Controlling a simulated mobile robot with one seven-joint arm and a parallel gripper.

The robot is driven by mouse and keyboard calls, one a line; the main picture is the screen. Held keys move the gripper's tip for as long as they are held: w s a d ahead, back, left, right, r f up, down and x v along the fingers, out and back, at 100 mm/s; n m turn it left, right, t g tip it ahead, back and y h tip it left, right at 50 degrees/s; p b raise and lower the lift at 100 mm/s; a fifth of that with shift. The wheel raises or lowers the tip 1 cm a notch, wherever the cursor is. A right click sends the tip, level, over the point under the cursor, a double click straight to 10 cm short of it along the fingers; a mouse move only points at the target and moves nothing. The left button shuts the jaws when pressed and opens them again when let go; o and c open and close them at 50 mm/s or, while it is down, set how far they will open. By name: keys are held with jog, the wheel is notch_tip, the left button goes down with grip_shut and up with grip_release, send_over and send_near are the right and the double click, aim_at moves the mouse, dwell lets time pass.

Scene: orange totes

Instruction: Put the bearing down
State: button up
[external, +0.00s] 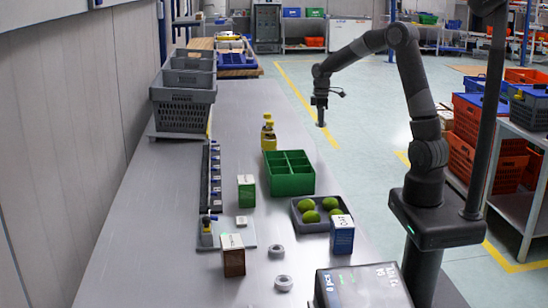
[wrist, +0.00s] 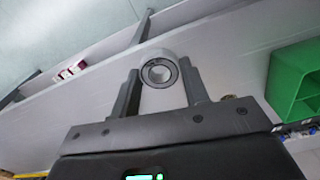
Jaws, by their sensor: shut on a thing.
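My gripper (wrist: 160,68) is shut on a grey ring-shaped bearing (wrist: 174,71), held between the two fingertips in the wrist view. In the external view my gripper (external: 320,112) hangs near the right edge of the long grey table (external: 240,110), pointing down. The bearing is too small to make out clearly there. Two similar grey rings lie on the table near the front, one (external: 276,251) behind the other (external: 283,283). How high the held bearing is above any surface cannot be told.
A green divided box (external: 290,187) stands on the table; it also shows in the wrist view (wrist: 280,90). Nearby are yellow bottles (external: 268,137), a grey tray (external: 300,222) with green round fruit, and small cartons (external: 343,238). Grey crates (external: 184,108) stand at left. The far middle table is clear.

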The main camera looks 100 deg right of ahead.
jog(key=shift+s+r, duration=0.15)
jog(key=shift+s, duration=0.05)
jog(key=w+a+n, duration=0.4)
jog(key=w+a, duration=0.7)
jog(key=w, duration=0.3)
jog(key=w+a+n, duration=0.2)
jog(key=w+a, duration=0.2)
jog(key=a, duration=0.5)
jog(key=w+a+n, duration=0.2)
jog(key=w+a, duration=0.2)
jog(key=a, duration=0.6)
jog(key=w+a+n, duration=0.2)
jog(key=w+a, duration=0.2)
jog(key=a, duration=0.6)
jog(key=shift+w+r, duration=0.1)
jog(key=shift+w, duration=0.2)
jog(key=a+n, duration=0.3)
jog(key=a, duration=1.1)
send_over(272, 235)
jog(key=f, duration=0.6)
jog(key=shift+d+f, duration=0.2)
jog(key=shift+f, duration=0.15)
jog(key=shift+a+f, duration=0.15)
jog(key=shift+f, duration=1.95)
jog(key=shift+f, duration=0.1)
